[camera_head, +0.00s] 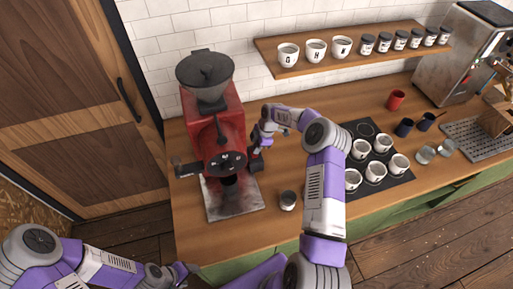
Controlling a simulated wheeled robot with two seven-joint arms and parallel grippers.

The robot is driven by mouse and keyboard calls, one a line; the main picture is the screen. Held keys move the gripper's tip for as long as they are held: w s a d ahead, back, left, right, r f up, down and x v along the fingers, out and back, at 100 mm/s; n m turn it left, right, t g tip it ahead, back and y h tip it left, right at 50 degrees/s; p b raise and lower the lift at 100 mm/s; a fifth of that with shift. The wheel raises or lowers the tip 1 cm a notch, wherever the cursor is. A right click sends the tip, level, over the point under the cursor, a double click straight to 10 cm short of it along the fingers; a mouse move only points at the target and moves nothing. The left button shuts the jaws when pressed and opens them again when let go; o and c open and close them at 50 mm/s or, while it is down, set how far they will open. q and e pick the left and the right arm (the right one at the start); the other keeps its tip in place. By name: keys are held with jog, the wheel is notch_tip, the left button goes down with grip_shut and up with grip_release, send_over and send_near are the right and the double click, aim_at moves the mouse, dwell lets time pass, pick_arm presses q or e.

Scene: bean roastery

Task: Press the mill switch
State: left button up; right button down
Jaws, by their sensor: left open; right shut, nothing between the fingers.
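The red mill (203,120) with a grey hopper (206,75) stands on the wooden counter against the tiled wall. A dark round part (228,160) sits on its front above a metal base plate (240,202). My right gripper (256,154) is at the mill's right side, shut and empty, its fingers close to the red body. I cannot tell whether it touches. The mill switch cannot be clearly made out; it may be hidden behind my gripper. My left gripper (186,271) is open and empty, low in front of the counter, well away from the mill.
Several white cups sit on a black mat (372,187) beyond my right arm. A shelf (350,55) with cups and jars hangs above. A coffee machine (462,60) is at far right.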

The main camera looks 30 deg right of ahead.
jog(key=shift+r, duration=0.15)
jog(key=a+p+v, duration=0.1)
jog(key=p+v, duration=0.3)
jog(key=v, duration=0.9)
jog(key=shift+r, duration=0.45)
jog(key=shift+s, duration=0.15)
